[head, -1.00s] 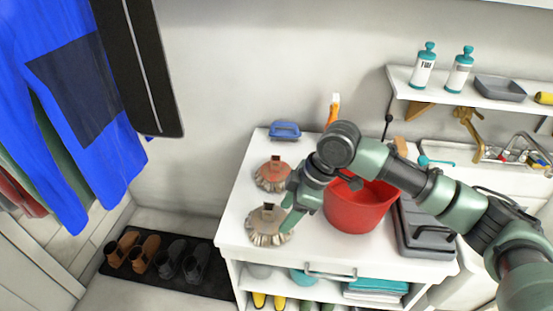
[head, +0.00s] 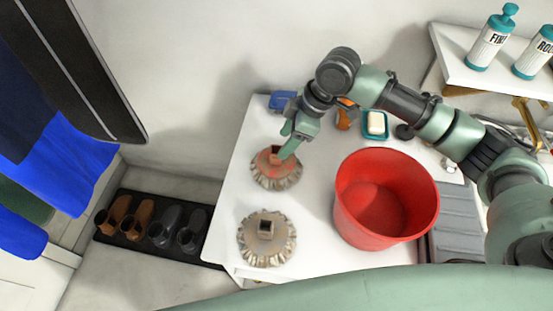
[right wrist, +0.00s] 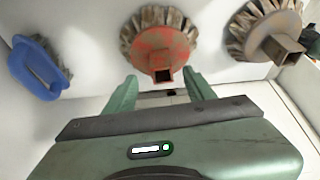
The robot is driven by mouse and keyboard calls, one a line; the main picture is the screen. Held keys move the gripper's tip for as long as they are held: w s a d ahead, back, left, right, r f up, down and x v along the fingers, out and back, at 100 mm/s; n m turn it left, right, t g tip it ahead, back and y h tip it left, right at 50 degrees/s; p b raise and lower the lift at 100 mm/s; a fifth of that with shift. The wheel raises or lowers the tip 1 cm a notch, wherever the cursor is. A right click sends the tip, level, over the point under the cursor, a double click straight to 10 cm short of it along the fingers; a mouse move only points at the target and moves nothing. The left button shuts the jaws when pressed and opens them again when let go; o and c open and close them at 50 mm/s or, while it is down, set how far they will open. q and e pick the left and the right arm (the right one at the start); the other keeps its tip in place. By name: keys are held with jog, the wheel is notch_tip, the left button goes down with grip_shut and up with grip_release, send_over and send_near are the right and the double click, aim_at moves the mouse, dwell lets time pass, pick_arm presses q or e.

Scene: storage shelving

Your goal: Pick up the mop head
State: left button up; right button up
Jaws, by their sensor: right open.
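A red mop head (head: 272,175) with a square socket and a fringe of bristles lies on the white cabinet top. In the right wrist view the red mop head (right wrist: 158,50) lies just beyond and between my fingertips. A brown-grey mop head (head: 267,248) lies nearer the front, apart from it; it also shows at the right of the right wrist view (right wrist: 262,33). My right gripper (head: 289,148) is open and empty, over the back right side of the red mop head. Its two fingers show apart in the right wrist view (right wrist: 161,90). My left gripper is out of view.
A red bucket (head: 352,212) stands close to the right of both mop heads. A blue brush (head: 283,100), an orange bottle (head: 346,116) and a soap dish (head: 375,125) are at the back. The cabinet top (head: 232,195) is bare along its left edge.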

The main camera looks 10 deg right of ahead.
aim_at(276, 150)
jog(key=x, duration=0.4)
jog(key=shift+a+f+p, duration=0.15)
jog(key=shift+a+p, duration=0.2)
jog(key=shift+a, duration=0.05)
jog(key=shift+f, duration=0.2)
grip_shut()
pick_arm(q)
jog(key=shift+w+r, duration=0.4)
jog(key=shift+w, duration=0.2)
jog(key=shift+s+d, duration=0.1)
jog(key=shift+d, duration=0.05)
